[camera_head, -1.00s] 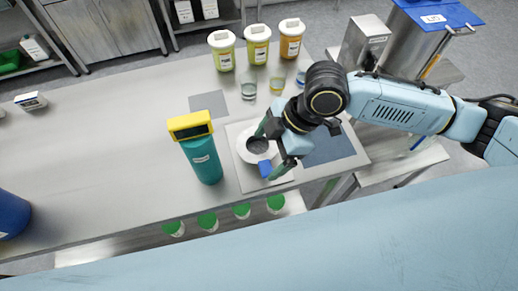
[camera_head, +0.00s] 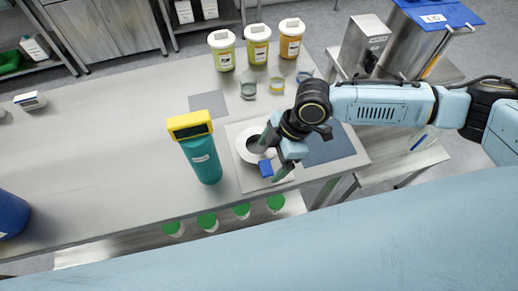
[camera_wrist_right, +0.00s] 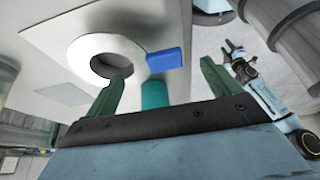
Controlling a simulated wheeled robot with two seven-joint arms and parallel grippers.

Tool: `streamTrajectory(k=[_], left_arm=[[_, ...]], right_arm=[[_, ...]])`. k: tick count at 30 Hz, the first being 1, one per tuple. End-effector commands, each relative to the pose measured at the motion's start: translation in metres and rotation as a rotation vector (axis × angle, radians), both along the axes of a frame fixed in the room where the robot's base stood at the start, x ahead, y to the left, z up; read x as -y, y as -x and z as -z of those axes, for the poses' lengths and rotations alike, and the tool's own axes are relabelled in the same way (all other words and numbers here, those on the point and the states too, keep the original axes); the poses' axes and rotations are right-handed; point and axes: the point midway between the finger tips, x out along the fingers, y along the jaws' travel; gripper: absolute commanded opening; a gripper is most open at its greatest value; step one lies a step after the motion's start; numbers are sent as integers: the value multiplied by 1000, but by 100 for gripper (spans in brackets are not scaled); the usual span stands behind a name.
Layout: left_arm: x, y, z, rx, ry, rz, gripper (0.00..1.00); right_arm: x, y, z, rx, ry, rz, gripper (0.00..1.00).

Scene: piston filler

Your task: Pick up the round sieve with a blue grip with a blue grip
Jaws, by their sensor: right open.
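The round sieve with a blue grip shows in the head view as a dark bowl (camera_head: 257,146) in a white ring-shaped piece, with its blue grip (camera_head: 265,168) pointing toward the front. In the right wrist view the dark bowl (camera_wrist_right: 110,66) sits in the white ring, and the blue grip (camera_wrist_right: 165,57) sticks out to the right. My right gripper (camera_head: 271,162) is open, above and beside the sieve. In the wrist view its green fingers (camera_wrist_right: 164,77) stand either side of the grip, not closed on it. My left gripper (camera_wrist_right: 233,50) appears small at the right of the wrist view.
A teal device with a yellow top (camera_head: 204,152) stands just left of the sieve. Several lidded tubs (camera_head: 257,45) and small glasses (camera_head: 248,88) stand behind. A grey-blue mat (camera_head: 328,151) lies to the right. The left of the table is mostly clear.

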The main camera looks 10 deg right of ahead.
Motion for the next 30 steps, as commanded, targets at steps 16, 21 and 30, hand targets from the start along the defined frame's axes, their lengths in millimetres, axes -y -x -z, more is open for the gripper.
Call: streamTrajectory(k=[16, 21, 30], left_arm=[[0, 0, -1, 1, 0, 0, 36], [0, 0, -1, 1, 0, 0, 36], [0, -1, -1, 1, 0, 0, 36]], right_arm=[[-17, -3, 42, -1, 0, -1, 89], [-16, -3, 42, -1, 0, 0, 72], [-17, -3, 41, 0, -1, 0, 46]])
